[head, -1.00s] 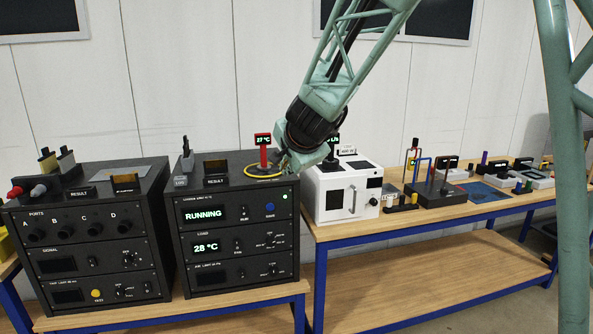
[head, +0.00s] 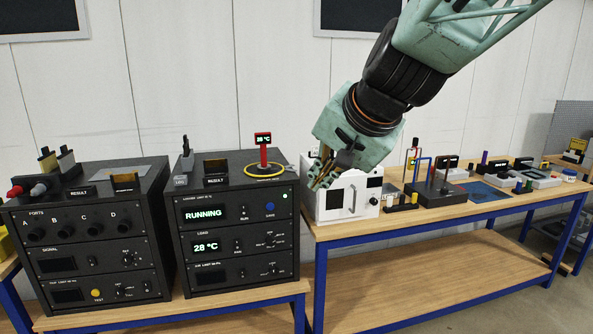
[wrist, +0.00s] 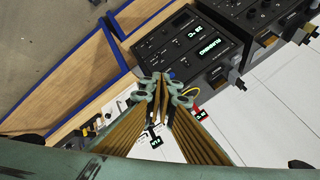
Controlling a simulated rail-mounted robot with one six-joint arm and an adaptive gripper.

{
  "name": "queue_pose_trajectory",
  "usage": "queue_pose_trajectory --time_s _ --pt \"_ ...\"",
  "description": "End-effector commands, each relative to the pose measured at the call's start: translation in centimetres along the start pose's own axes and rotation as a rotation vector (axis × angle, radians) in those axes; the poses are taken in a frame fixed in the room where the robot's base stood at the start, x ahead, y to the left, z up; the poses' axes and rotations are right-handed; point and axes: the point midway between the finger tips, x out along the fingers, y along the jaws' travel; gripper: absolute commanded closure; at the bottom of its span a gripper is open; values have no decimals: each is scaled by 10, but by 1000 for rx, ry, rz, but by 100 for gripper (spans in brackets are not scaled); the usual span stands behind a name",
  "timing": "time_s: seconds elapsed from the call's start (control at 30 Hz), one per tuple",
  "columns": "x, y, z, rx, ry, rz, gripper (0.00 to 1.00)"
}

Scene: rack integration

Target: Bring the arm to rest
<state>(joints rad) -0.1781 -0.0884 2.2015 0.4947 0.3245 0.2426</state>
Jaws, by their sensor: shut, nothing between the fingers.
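My arm reaches down from the upper right in the head view. My gripper (head: 322,182) hangs in front of the white box (head: 347,198) and covers part of its top and left side. In the wrist view my gripper (wrist: 163,84) shows its fingers close together at the tips, with nothing held. From the head view I cannot tell whether the fingers touch the white box.
A black rack unit (head: 240,232) reading RUNNING and 28 °C stands to the left, with a red post display (head: 263,148) in a yellow ring on top. Another black unit (head: 90,240) is farther left. Small devices (head: 440,185) line the bench to the right.

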Motion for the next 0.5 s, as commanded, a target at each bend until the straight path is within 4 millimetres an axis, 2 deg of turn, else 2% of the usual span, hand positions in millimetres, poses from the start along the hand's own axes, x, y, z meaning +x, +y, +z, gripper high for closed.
queue_pose_trajectory --time_s 0.1,0.5 --pt "-22 17 15 -46 -19 18 100" --pt "-88 81 70 -202 -89 96 100"
